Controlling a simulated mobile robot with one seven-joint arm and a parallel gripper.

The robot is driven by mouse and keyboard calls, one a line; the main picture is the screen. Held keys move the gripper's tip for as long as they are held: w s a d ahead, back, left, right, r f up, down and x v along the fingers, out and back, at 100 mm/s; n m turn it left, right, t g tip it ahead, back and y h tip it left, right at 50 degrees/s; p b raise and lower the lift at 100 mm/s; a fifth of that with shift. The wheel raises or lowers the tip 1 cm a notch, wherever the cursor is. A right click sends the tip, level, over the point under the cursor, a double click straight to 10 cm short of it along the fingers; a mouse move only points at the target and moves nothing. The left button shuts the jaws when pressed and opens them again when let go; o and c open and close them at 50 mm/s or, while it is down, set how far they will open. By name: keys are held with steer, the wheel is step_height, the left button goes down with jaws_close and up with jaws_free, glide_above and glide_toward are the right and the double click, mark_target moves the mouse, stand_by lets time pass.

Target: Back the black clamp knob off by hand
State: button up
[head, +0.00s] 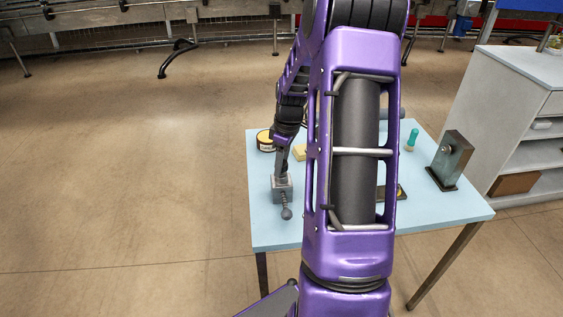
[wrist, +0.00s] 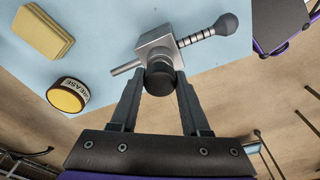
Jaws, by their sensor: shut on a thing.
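The black clamp knob (wrist: 159,80) is a short dark cylinder on the near face of a grey metal clamp block (wrist: 153,42). My gripper (wrist: 160,85) has its two fingers closed on the sides of the knob in the wrist view. A threaded rod with a dark ball end (wrist: 226,25) sticks out of the block to the right, and a plain grey pin (wrist: 126,67) sticks out to the left. In the head view the clamp block (head: 281,190) stands on the light blue table, with my gripper (head: 281,174) directly above it. The knob is hidden there.
A grease tin (wrist: 68,96) and a yellow sponge-like block (wrist: 40,32) lie on the blue table (head: 270,235). My arm hides the table's middle. A shelf unit (head: 520,110) stands beyond.

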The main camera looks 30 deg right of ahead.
steer(key=o, duration=0.8)
steer(key=shift+c, duration=0.2)
steer(key=shift+m, duration=0.8)
steer(key=shift+m+b, duration=0.3)
steer(key=shift+m, duration=0.6)
steer(key=shift+m+h, duration=0.3)
steer(key=shift+m, duration=0.6)
